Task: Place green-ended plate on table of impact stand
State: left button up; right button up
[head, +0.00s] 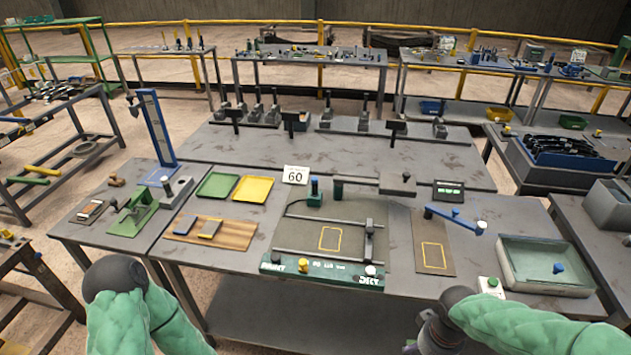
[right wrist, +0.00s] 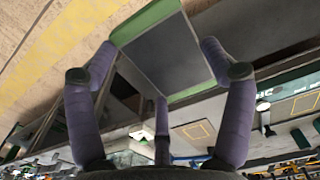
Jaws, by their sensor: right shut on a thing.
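In the right wrist view, my right gripper (right wrist: 160,52) is shut on a dark grey plate (right wrist: 168,55) with green ends. The plate is tilted in the picture, between purple fingers. In the head view, my right arm is at the bottom right; the plate does not show there. Two stations on the table have yellow outlined rectangles: a central green-fronted fixture (head: 330,272) and a dark pad (head: 433,256) beside a blue lever (head: 455,218). A tall blue column stand (head: 155,125) is at the left. I cannot tell which is the impact stand. My left gripper is out of view.
A green tray (head: 217,186), a yellow tray (head: 253,189) and a wooden board (head: 212,232) with two small plates lie left of centre. A grey-green bin (head: 545,265) stands at the right. A "60" card (head: 296,175) stands behind the central fixture.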

jog(key=w, duration=0.2)
jog(key=w+f, duration=0.1)
jog(key=shift+w+a, duration=0.2)
jog(key=shift+a, duration=0.1)
jog(key=shift+w+a+f, duration=0.1)
jog(key=shift+w+a, duration=0.05)
jog(key=shift+w, duration=0.15)
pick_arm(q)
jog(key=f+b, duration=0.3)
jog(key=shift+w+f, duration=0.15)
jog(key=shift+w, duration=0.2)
pick_arm(e)
jog(key=w+a+f+n, duration=0.1)
jog(key=w+a+f, duration=0.3)
jog(key=w, duration=0.2)
jog(key=w+a+f+n, duration=0.1)
jog(key=w+a+f, duration=0.3)
jog(key=w, duration=0.3)
jog(key=shift+a+n, duration=0.4)
jog(key=shift+a, duration=0.1)
jog(key=shift+r, duration=0.15)
